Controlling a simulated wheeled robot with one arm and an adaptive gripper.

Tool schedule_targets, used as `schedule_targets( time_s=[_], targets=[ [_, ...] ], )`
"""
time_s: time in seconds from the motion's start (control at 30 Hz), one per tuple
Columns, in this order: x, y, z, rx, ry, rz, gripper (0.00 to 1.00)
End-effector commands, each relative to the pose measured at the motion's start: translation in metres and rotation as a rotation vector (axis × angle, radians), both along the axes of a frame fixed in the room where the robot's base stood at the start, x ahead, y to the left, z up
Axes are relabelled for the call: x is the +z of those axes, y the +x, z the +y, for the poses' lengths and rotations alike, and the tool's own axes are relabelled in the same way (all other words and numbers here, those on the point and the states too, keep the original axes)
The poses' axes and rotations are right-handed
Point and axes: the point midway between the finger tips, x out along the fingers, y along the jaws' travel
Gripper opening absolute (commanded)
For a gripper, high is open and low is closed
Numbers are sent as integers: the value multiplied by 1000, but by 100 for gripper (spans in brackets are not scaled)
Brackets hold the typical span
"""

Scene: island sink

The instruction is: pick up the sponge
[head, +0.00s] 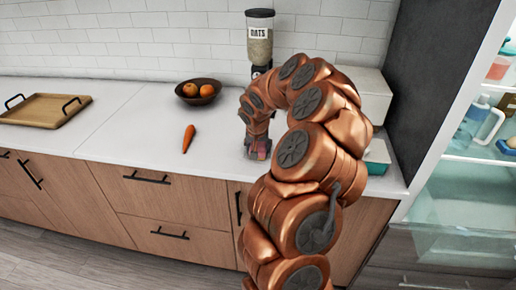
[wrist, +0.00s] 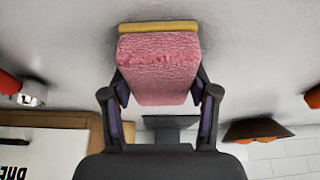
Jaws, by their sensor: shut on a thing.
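The sponge (wrist: 160,68) is a pink block with a yellow layer along one side. In the wrist view it sits between the two fingers of my gripper (wrist: 160,92), which are shut on its sides. In the head view my gripper (head: 257,148) points down at the counter, near its front edge. Only a small pinkish patch shows there between the fingers. I cannot tell whether the sponge touches the counter.
A carrot (head: 188,138) lies left of my gripper, with a fruit bowl (head: 202,91) behind it. An oats dispenser (head: 259,38) stands at the wall. A wooden tray (head: 46,109) lies far left. A white box (head: 371,90) and an open fridge (head: 470,150) are right. Counter between tray and carrot is clear.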

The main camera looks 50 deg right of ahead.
Motion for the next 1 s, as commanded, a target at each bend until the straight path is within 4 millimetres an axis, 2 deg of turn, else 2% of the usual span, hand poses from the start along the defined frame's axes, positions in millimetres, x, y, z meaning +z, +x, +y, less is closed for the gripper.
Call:
schedule_targets(
  time_s=[0.57,0.93,1.0],
  targets=[
    [8,1,0,0,-1,-2,36],
    [41,1,0,-1,-3,-3,36],
    [41,-5,1,-1,-3,-2,36]
  ],
)
